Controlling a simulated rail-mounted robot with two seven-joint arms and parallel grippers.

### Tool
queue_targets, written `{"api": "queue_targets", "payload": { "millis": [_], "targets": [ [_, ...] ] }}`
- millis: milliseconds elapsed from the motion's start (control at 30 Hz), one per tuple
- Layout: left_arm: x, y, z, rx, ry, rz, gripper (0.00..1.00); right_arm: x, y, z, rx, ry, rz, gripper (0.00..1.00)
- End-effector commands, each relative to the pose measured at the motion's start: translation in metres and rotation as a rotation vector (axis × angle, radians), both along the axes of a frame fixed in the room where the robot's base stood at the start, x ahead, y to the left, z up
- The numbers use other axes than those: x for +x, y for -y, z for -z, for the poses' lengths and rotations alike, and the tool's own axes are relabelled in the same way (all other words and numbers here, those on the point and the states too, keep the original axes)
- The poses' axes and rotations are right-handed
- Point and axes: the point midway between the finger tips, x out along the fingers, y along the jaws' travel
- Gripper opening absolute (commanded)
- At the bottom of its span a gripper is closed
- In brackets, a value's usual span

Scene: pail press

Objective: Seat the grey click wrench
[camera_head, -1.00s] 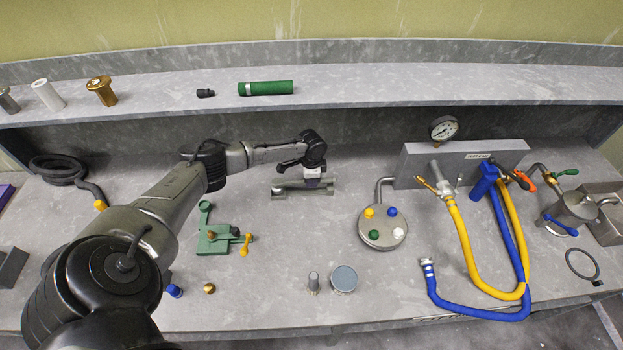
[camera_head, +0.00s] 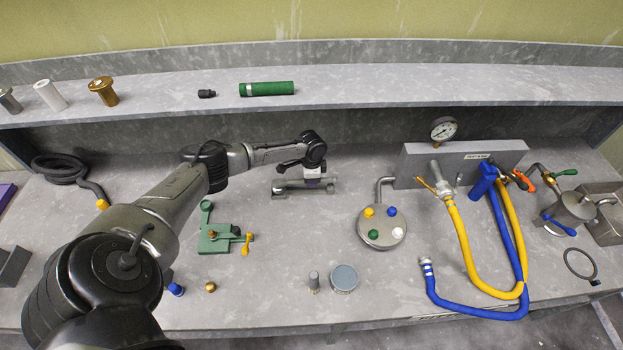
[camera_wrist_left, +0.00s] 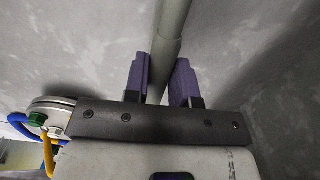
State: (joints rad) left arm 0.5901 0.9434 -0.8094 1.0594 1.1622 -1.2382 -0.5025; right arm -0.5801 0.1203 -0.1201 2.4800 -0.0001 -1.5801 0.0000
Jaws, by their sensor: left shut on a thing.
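The grey click wrench (camera_head: 290,189) lies low over the bench, left of the round pail lid, along a grey holder (camera_head: 278,194). I cannot tell whether it rests fully in the holder. My left gripper (camera_head: 313,182) reaches down onto it near its right end. In the left wrist view the purple fingers of my left gripper (camera_wrist_left: 162,82) are on either side of the grey wrench shaft (camera_wrist_left: 172,35), shut on it. My right gripper is not in view.
The lid (camera_head: 382,240) with coloured caps stands to the right, beside a gauge block (camera_head: 460,163) with yellow (camera_head: 463,240) and blue hoses (camera_head: 470,312). A green clamp fixture (camera_head: 215,240) sits left. A grey round can (camera_head: 344,278) stands in front. Bench between is clear.

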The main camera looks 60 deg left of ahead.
Motion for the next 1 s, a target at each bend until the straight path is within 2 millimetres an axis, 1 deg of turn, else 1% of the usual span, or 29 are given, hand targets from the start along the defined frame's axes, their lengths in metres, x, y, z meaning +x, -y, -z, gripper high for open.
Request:
{"api": "queue_targets", "payload": {
  "millis": [300, 533, 800, 1000],
  "targets": [
    [0.000, 0.000, 0.006, 0.000, 0.001, 0.000, 0.00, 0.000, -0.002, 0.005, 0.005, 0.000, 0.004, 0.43],
    [0.000, 0.000, 0.004, 0.000, 0.001, 0.000, 0.00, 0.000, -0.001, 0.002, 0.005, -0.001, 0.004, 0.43],
    [0.001, 0.000, -0.002, -0.001, 0.002, -0.001, 0.00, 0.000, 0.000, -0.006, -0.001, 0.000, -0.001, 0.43],
    [0.000, 0.000, -0.001, 0.000, 0.001, -0.001, 0.00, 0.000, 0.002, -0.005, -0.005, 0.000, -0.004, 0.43]
  ]
}}
